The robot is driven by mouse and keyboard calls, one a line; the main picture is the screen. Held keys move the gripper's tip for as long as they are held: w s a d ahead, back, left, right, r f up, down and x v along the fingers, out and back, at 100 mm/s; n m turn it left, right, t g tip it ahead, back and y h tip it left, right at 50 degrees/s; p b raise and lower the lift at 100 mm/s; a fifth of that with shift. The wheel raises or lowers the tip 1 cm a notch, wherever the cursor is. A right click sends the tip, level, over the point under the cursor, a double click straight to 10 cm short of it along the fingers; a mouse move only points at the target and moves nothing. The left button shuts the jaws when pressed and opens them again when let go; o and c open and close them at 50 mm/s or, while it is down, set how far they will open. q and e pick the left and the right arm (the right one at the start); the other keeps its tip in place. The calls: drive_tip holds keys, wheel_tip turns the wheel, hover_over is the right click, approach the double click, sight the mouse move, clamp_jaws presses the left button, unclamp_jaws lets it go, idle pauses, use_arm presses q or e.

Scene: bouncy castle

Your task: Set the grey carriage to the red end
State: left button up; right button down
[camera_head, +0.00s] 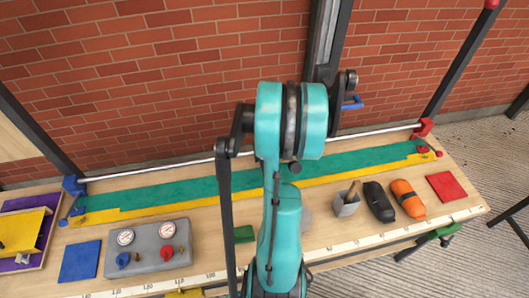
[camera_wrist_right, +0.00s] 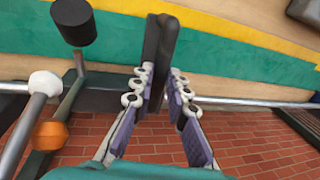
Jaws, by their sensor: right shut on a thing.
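The red end block (camera_head: 424,129) sits at the right end of a long metal rail (camera_head: 385,133) behind the bench. The blue end block (camera_head: 73,186) is at the rail's left end. I cannot make out the grey carriage in the head view, where my own teal arm covers the middle of the rail. My left gripper is not in view.
On the bench lie a green strip (camera_head: 165,194) and a yellow strip (camera_head: 180,206). A grey gauge box (camera_head: 148,251), a grey cup (camera_head: 345,205), a black pouch (camera_head: 379,202), an orange pouch (camera_head: 407,199) and a red mat (camera_head: 446,187) stand nearer. A brick wall (camera_head: 150,80) rises behind.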

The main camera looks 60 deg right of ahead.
drive_tip(key=c, duration=1.5)
unclamp_jaws()
drive_tip(key=shift+r, duration=0.1)
drive_tip(key=r, duration=0.4)
drive_tip(key=s+d+r, duration=0.1)
drive_tip(key=r, duration=0.6)
drive_tip(key=shift+s+d+r, duration=0.25)
drive_tip(key=shift+s+r, duration=0.1)
drive_tip(key=shift+s, duration=0.05)
